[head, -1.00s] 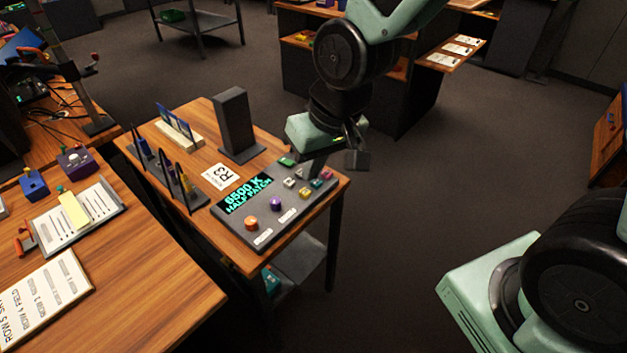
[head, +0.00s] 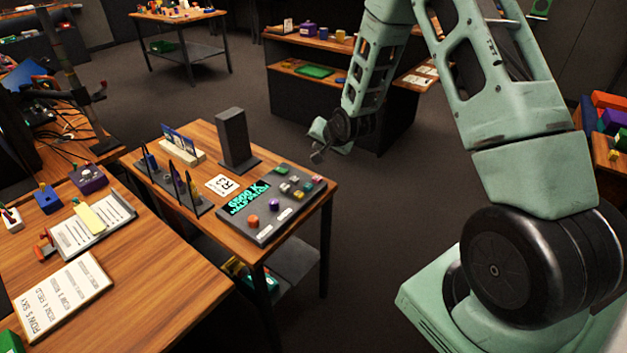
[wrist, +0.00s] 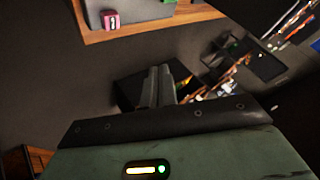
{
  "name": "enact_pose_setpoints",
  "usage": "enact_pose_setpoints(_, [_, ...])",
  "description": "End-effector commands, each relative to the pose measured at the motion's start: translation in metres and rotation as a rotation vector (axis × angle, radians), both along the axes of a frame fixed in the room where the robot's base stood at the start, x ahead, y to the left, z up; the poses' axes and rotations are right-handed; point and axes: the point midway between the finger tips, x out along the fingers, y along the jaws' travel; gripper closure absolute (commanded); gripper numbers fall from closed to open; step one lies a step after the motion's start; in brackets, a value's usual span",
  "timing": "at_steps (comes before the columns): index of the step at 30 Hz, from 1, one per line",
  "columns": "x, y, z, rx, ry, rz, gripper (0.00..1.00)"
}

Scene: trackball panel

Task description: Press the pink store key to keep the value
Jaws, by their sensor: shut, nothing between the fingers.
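The grey trackball panel (head: 264,232) lies on the small wooden table, with a display reading 6500 K HALF PATCH in teal letters. The pink key (head: 318,179) is at its far right corner, small in the head view. A pink key with a white mark also shows in the wrist view (wrist: 110,20), near the panel's edge. My gripper (head: 316,158) is shut and empty, beyond the panel's far right corner and apart from the keys. Its closed fingers show in the wrist view (wrist: 158,85), clear of the panel.
Other keys, an orange ball (head: 253,220) and a purple ball (head: 273,204) sit on the panel. A dark upright block (head: 233,140) stands behind it. A wooden desk (head: 165,290) is at left. Open floor lies right of the small table.

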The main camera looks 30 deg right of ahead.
Motion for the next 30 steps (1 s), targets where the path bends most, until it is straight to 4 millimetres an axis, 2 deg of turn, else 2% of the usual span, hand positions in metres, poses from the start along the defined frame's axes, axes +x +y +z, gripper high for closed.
enact_pose_setpoints(11, [0.0,0.001,-0.008,0.0,0.003,0.002,1.0])
enact_pose_setpoints(30, [0.0,0.001,-0.084,0.0,0.003,0.002,1.0])
